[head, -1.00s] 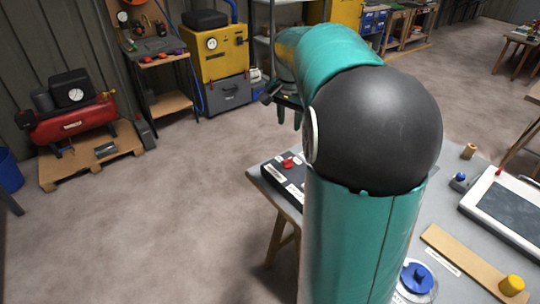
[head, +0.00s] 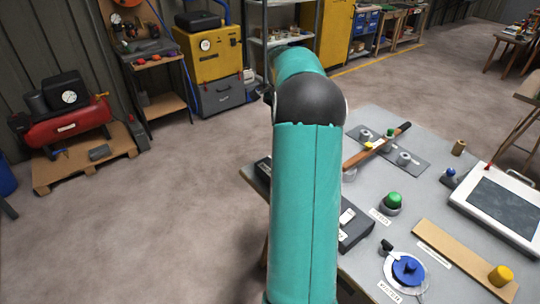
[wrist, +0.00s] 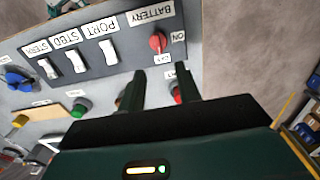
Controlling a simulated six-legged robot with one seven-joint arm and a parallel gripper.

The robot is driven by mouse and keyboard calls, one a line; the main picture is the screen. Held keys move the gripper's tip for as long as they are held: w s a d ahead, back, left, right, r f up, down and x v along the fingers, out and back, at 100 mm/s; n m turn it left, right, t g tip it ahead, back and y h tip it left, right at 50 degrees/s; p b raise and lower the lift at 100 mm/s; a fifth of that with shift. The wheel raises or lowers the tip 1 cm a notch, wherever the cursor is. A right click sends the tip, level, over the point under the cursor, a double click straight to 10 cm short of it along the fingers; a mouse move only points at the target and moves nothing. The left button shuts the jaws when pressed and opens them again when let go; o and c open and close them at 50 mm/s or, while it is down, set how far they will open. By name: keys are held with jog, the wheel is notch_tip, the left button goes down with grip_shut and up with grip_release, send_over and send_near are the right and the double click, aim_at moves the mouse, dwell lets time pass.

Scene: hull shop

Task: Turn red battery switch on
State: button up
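The red battery switch (wrist: 158,42) sits on a dark switch panel (wrist: 125,62), which appears upside down in the wrist view. Its label reads BATTERY, with an ON label to its right and a small OFF label just below it. I cannot tell clearly where its handle points. My gripper (wrist: 162,80) is open, its two dark fingers apart with nothing held between them. The fingertips appear just below the switch in the wrist view, apart from it. In the head view my arm hides the switch and the gripper; a part of the panel (head: 355,228) shows beside the arm.
Three white switches share the panel, including the PORT switch (wrist: 108,50). On the grey table stand a green button (head: 394,200), a blue knob (head: 408,268), a yellow knob (head: 501,274) and a white-framed screen (head: 502,207). A wooden-handled lever (head: 377,146) lies across a plate.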

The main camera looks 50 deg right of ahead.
jog(key=f, duration=1.3)
jog(key=shift+s+d+f, duration=0.2)
jog(key=shift+s+f, duration=0.15)
jog(key=shift+f, duration=0.05)
jog(key=shift+c, duration=0.4)
grip_shut()
